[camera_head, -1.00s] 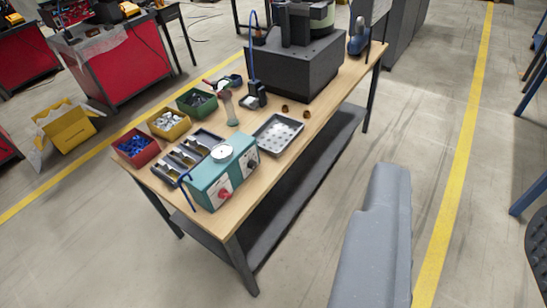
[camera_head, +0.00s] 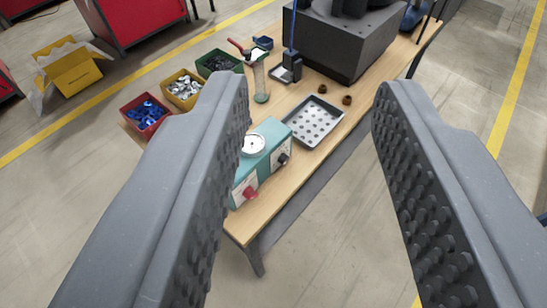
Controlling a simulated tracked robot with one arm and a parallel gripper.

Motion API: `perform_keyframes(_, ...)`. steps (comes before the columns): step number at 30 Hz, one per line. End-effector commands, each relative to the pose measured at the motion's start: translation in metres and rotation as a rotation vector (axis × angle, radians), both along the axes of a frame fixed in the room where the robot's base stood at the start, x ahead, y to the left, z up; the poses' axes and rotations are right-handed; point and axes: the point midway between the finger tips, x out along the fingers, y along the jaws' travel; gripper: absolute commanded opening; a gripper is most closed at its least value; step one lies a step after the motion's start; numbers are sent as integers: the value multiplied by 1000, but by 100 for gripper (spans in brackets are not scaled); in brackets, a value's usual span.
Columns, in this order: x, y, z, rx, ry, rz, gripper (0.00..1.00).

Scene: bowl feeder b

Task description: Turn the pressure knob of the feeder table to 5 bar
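The feeder table (camera_head: 280,200) has a light wooden top and runs diagonally away from me. A teal box (camera_head: 270,130) stands near its front end, with a round white gauge (camera_head: 253,144) on top. A red knob (camera_head: 249,193) and a black knob (camera_head: 283,158) are on its front face; their labels and the gauge reading are too small to read. My gripper (camera_head: 312,90) is wide open and empty. Its two grey studded fingers frame the table; the left finger hides the box's left part. The gripper is apart from both knobs.
A grey tray (camera_head: 314,121) with round pieces lies behind the box. Red (camera_head: 140,125), yellow (camera_head: 172,90) and green (camera_head: 212,58) bins stand at the table's left. A large dark block (camera_head: 345,45) stands farther back. The floor right of the table is clear.

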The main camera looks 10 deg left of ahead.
Motion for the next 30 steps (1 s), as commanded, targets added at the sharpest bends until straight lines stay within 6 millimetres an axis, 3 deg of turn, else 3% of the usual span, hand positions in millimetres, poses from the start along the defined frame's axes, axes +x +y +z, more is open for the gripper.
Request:
perform_keyframes(5, 0, 0, 0, 0, 0, 0, 36)
perform_keyframes(7, 0, 0, -1, 0, 1, 1, 51)
perform_keyframes(11, 11, 2, -12, 3, 29, 19, 51)
perform_keyframes(14, 32, 16, -39, 9, 88, 60, 51)
perform_keyframes(21, 98, 31, -136, 46, 280, 240, 51)
perform_keyframes(30, 163, 46, -252, 128, 425, 500, 51)
